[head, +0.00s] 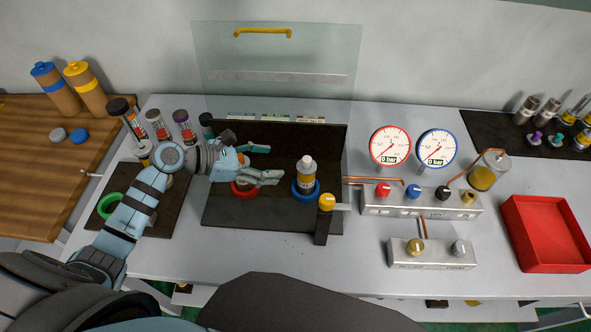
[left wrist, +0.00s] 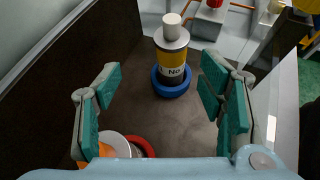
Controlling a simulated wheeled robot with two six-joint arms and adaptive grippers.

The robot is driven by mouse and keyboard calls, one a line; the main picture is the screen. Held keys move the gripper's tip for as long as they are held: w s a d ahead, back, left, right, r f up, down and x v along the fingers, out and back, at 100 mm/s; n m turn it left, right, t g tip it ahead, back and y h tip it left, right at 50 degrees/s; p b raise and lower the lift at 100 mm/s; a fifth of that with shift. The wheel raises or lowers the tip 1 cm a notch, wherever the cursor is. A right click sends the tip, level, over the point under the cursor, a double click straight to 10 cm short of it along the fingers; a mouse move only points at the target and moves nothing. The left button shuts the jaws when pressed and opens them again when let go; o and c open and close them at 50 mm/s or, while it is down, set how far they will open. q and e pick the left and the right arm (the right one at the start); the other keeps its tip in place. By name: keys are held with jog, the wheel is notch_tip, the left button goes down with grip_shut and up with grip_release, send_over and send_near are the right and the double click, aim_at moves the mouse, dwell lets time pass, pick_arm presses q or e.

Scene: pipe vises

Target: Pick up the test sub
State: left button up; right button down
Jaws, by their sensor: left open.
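A sub (head: 307,178), a short cylinder with a yellow-and-black band and a pale top, stands upright in a blue ring (head: 306,193) on the dark bench mat. In the left wrist view the sub (left wrist: 172,66) stands ahead between the fingers, its label starting with "No". I cannot confirm from the label that it is the test sub. My left gripper (head: 277,162) is open and empty, to the left of the sub, with its fingers pointing towards it and apart from it. My right gripper is not in view.
A red ring (left wrist: 145,147) with a white-and-orange object (left wrist: 113,144) lies below my left gripper. A clear shield (head: 275,60) stands behind the mat. A yellow-knobbed post (head: 327,203) stands close right of the sub. Gauges and a red tray (head: 548,235) are further right.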

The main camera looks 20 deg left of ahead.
aim_at(307, 170)
pick_arm(q)
jog(key=shift+g, duration=0.3)
jog(key=x, duration=0.4)
jog(key=b+x, duration=0.1)
jog(key=x, duration=0.2)
jog(key=s+x, duration=0.1)
jog(key=x, duration=0.3)
jog(key=shift+w+d+f, duration=0.1)
jog(key=shift+d+f, duration=0.15)
jog(key=shift+d, duration=0.4)
grip_shut()
jog(key=shift+r+h, duration=0.1)
jog(key=shift+h, duration=0.2)
